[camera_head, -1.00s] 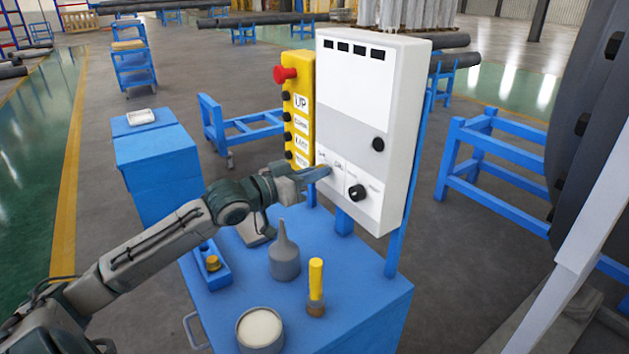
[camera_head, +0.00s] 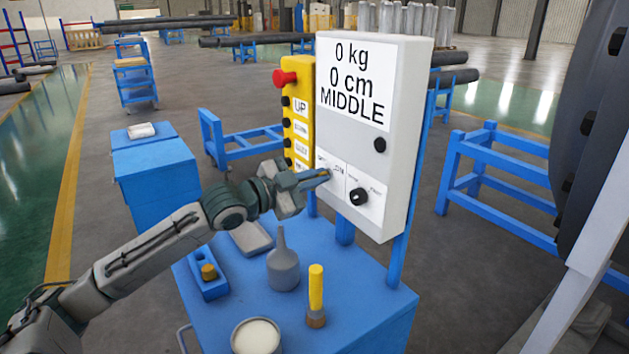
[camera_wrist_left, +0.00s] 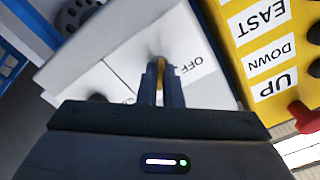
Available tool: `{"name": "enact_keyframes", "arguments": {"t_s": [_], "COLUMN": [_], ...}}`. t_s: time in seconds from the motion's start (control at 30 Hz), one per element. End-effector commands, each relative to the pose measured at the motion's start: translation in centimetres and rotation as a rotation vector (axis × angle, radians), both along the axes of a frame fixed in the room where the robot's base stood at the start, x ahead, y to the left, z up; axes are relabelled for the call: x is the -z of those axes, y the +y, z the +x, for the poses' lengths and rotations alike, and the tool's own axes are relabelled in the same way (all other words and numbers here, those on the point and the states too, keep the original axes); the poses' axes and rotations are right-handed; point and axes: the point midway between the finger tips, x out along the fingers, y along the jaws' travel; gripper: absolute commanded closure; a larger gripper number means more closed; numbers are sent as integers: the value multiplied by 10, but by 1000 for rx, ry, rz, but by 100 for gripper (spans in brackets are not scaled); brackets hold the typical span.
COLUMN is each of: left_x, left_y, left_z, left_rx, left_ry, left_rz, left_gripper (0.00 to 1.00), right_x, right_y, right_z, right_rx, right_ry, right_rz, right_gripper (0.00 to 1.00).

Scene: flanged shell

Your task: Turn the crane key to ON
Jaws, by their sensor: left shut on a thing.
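The white control box (camera_head: 365,150) stands on a post above the blue cart, and its screen (camera_head: 353,85) reads "0 kg, 0 cm, MIDDLE". My left gripper (camera_head: 324,174) reaches to the lower left of its front panel. In the left wrist view my fingers (camera_wrist_left: 162,80) are close together around the brass-coloured crane key (camera_wrist_left: 159,66), mostly hidden between them. The "OFF" label (camera_wrist_left: 190,66) shows upside down beside the fingers; any "ON" label cannot be read. My right gripper is not in view.
The yellow pendant (camera_head: 298,110) with a red button stands just left of the box. A black knob (camera_head: 358,196) sits right of the key. On the blue cart (camera_head: 345,290) are a grey bottle (camera_head: 283,262), a yellow-handled brush (camera_head: 316,290) and a tin (camera_head: 256,337).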

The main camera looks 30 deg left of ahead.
Motion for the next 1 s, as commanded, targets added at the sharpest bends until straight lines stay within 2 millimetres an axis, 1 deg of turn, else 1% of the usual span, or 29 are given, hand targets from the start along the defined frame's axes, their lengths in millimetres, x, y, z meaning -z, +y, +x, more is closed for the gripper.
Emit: {"name": "enact_keyframes", "arguments": {"t_s": [0.3,0.77,0.8,0.9,1.0], "left_x": [1,1,1,1,0], "left_y": [0,0,0,0,0], "left_z": [0,0,0,0,0], "left_rx": [0,0,0,0,0], "left_ry": [-34,-38,-38,-38,-38], "left_rz": [86,97,97,97,97], "left_gripper": [100,100,91,73,73], "right_x": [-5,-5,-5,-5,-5], "right_y": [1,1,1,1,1], "right_z": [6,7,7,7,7], "right_rx": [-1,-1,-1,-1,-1], "right_ry": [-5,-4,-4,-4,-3], "right_rz": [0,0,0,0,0], "right_gripper": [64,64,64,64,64]}}
